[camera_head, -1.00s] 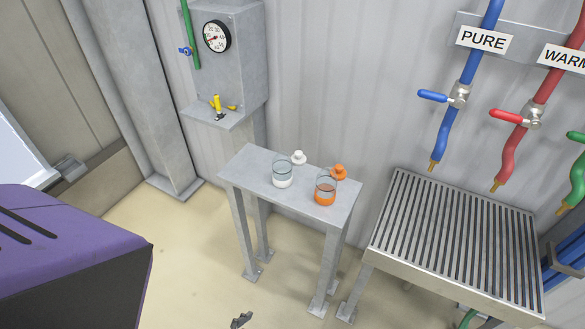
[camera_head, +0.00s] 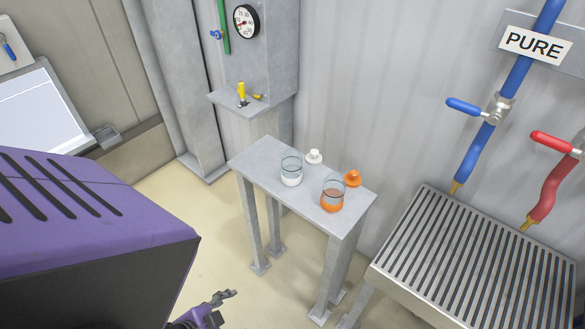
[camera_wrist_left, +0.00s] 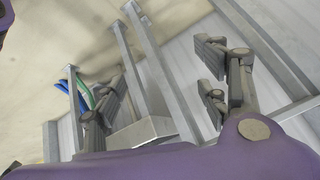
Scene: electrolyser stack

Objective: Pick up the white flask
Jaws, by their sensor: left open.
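The white flask (camera_head: 291,178), clear glass with white at its base, stands upright on a small grey metal table (camera_head: 258,160). A white stopper (camera_head: 314,157) is just behind it to the right. My left gripper (camera_head: 224,301) is low at the bottom edge of the head view, in front of and below the tabletop, apart from the flask. In the left wrist view its fingers (camera_wrist_left: 160,95) are spread, with nothing between them that I can tell is held. The flask cannot be made out in that view. My right gripper is not in view.
An orange flask (camera_head: 332,197) with an orange stopper (camera_head: 352,178) stands close right of the white flask. A slatted metal bench (camera_head: 480,255) is at the right, below blue and red hoses. A gauge post (camera_head: 262,60) stands behind. The floor left of the table is clear.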

